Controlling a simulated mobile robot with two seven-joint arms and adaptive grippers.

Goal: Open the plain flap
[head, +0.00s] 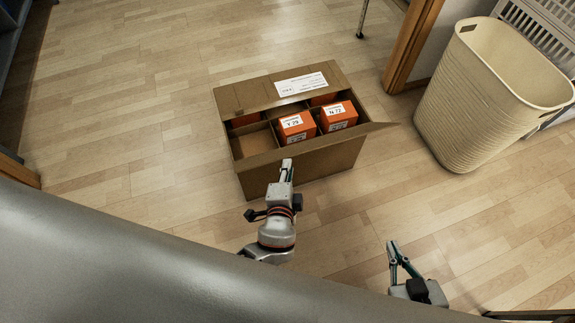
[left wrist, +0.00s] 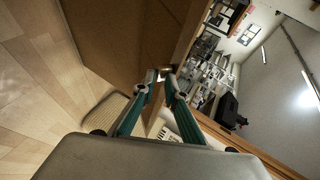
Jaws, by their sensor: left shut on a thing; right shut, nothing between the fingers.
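An open cardboard box (head: 320,174) stands on the floor in the head view. Its far flap (head: 255,93) carries a white label. The plain flap (head: 330,148) is along the near side, without a label. My left gripper (head: 287,164) is at the near side's upper edge, shut on the plain flap. In the left wrist view the fingertips (left wrist: 165,73) meet at the edge of a brown cardboard panel (left wrist: 120,35). The exact grip is small and partly hidden. My right gripper (head: 392,244) is shut and empty, right of the box and nearer to me.
Orange labelled cartons (head: 297,127) (head: 338,116) sit in the box's compartments; a near left compartment looks empty. A pointed cardboard piece (head: 383,127) sticks out at the right end. A beige basket (head: 470,105) stands at the right. The wooden floor around the box is clear.

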